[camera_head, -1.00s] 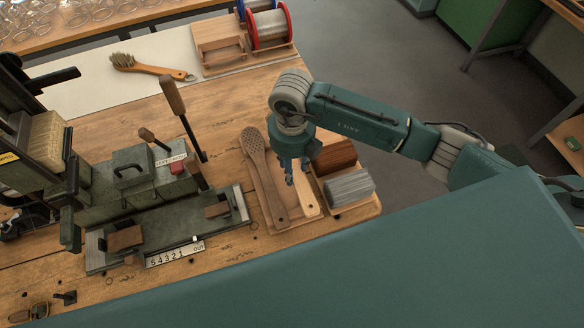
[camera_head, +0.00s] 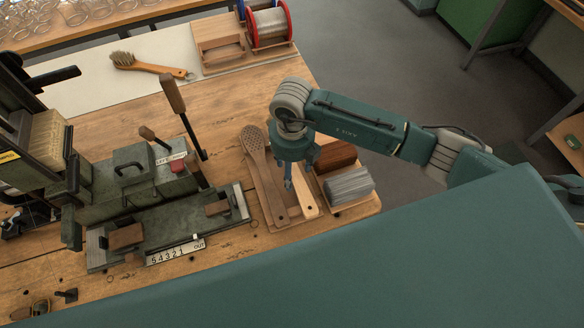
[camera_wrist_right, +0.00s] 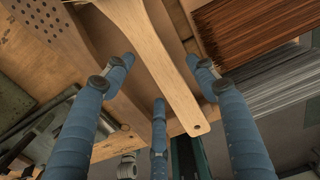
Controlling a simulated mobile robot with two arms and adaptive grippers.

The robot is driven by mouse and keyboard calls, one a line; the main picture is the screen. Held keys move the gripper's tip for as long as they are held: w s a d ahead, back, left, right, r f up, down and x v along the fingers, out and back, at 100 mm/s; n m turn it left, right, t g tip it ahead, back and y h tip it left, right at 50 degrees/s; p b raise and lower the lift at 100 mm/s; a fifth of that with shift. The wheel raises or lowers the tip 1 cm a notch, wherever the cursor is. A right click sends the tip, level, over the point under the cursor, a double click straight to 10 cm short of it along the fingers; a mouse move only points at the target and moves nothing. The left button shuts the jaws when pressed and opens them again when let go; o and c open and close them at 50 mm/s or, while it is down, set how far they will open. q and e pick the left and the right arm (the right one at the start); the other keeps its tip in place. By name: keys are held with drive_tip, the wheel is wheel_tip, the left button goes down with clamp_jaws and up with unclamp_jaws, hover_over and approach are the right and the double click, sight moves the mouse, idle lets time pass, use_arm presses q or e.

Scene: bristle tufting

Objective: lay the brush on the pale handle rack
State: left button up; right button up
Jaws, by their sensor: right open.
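A pale wooden handle (camera_head: 308,205) lies in the wooden tray (camera_head: 345,209), beside a darker handle with a perforated head (camera_head: 256,150). My right gripper (camera_head: 289,184) is over the pale handle. In the right wrist view the open fingers (camera_wrist_right: 160,95) stand around the pale handle (camera_wrist_right: 158,50), with gaps visible at its sides. A finished brush (camera_head: 150,66) with tufted bristles lies on the cream mat at the back left, away from the gripper. Which part is the pale handle rack I cannot tell for certain. My left gripper is not in view.
Brown bristles (camera_head: 335,156) and grey bristles (camera_head: 348,187) sit right of the handles. A green clamping fixture (camera_head: 165,225) with upright levers stands to the left. Wire spools (camera_head: 268,24) stand at the back. The bench between fixture and spools is mostly clear.

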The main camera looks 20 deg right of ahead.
drive_tip(key=shift+r, duration=0.45)
wheel_tip(320, 180, up, 11)
drive_tip(key=b, duration=0.3)
drive_tip(key=shift+r, duration=0.2)
